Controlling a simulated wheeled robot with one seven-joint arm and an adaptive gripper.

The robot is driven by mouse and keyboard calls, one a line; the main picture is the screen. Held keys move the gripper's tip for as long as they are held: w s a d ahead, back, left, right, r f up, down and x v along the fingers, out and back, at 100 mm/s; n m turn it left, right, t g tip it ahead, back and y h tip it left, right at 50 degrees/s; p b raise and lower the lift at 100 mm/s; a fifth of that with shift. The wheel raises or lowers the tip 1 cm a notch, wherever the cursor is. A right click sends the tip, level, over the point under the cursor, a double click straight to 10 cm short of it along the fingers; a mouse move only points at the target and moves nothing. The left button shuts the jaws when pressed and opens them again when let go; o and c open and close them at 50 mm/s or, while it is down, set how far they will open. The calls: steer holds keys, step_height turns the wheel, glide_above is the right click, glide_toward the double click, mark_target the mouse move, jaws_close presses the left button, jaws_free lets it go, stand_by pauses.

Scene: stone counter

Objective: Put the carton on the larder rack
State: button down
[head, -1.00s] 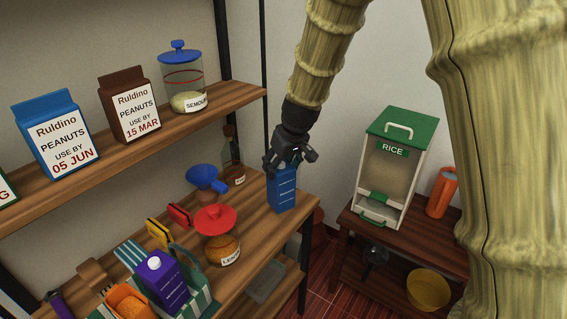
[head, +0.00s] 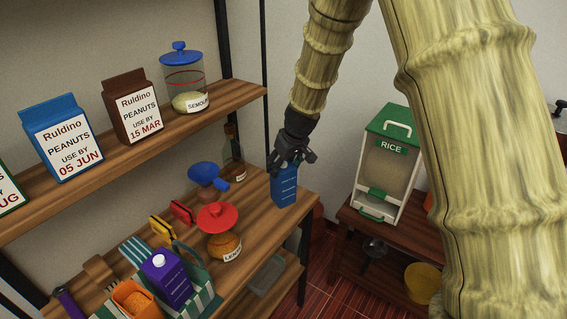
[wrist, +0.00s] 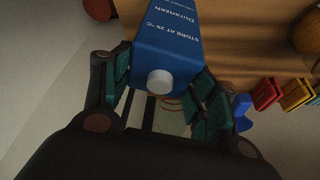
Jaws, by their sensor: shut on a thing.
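A blue carton (head: 284,187) is in my gripper (head: 288,166) at the right end of the middle board of the larder rack (head: 255,200). My gripper is shut on the carton's top from above. The carton looks upright; I cannot tell whether its base rests on the board. In the wrist view the carton (wrist: 168,45) shows its white cap and printed text between the fingers (wrist: 160,95). On the upper board stand a blue peanut carton (head: 63,137), a brown peanut carton (head: 133,105) and a semolina jar (head: 183,85).
Left of the held carton are a blue funnel (head: 206,175), a dark bottle (head: 234,165) and a red-lidded lentil jar (head: 222,245). A rice dispenser (head: 386,165) stands on a low table at right.

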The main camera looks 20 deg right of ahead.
steer(key=shift+f, duration=0.1)
steer(key=shift+c, duration=2.2)
jaws_free()
steer(key=b+v, duration=0.2)
steer(key=v, duration=1)
